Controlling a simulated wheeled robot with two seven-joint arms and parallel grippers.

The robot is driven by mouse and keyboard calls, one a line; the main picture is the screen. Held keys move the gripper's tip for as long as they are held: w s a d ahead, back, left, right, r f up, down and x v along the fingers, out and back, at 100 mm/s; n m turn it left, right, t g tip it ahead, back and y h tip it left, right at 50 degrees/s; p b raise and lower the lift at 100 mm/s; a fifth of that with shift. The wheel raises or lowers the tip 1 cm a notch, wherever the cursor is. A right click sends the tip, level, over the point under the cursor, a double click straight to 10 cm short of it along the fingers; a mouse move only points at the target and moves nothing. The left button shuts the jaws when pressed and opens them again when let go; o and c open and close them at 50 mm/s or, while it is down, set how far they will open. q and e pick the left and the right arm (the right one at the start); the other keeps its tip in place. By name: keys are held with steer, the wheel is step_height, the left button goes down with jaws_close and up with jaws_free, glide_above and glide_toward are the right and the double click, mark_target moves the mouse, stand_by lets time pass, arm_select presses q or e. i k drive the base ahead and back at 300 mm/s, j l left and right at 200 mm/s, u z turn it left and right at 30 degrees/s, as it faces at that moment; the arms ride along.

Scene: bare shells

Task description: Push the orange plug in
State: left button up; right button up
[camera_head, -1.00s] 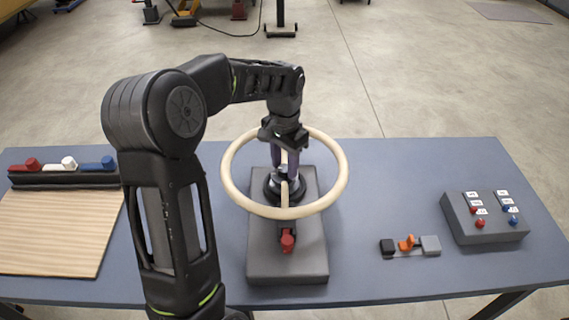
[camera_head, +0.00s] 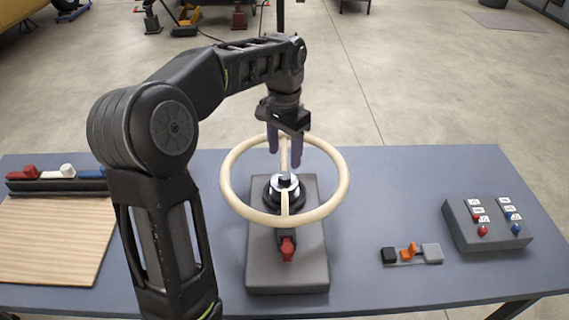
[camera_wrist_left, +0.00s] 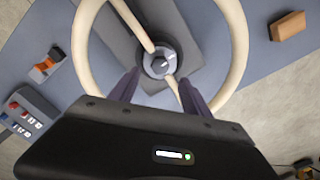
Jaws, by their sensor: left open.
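The orange plug (camera_head: 409,249) is a small piece at the right of the table, between a black block (camera_head: 389,255) and a light grey block (camera_head: 432,252) on a thin base. It also shows at the left of the left wrist view (camera_wrist_left: 43,69). My left gripper (camera_head: 283,160) is open and empty above the hub of a cream wheel (camera_head: 236,207), well to the left of the plug. In the left wrist view its two purple fingers (camera_wrist_left: 160,88) stand apart on either side of the hub. My right gripper is not in view.
The wheel stands on a grey base (camera_head: 288,275) with a red knob (camera_head: 287,249). A grey button box (camera_head: 487,231) is right of the plug. A wooden board (camera_head: 50,240) and a rack of colored pieces (camera_head: 60,184) are at the left. The table is clear around the plug.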

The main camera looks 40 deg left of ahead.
mark_target(404, 254)
steer(key=k+l, duration=0.8)
steer(key=l, duration=0.1)
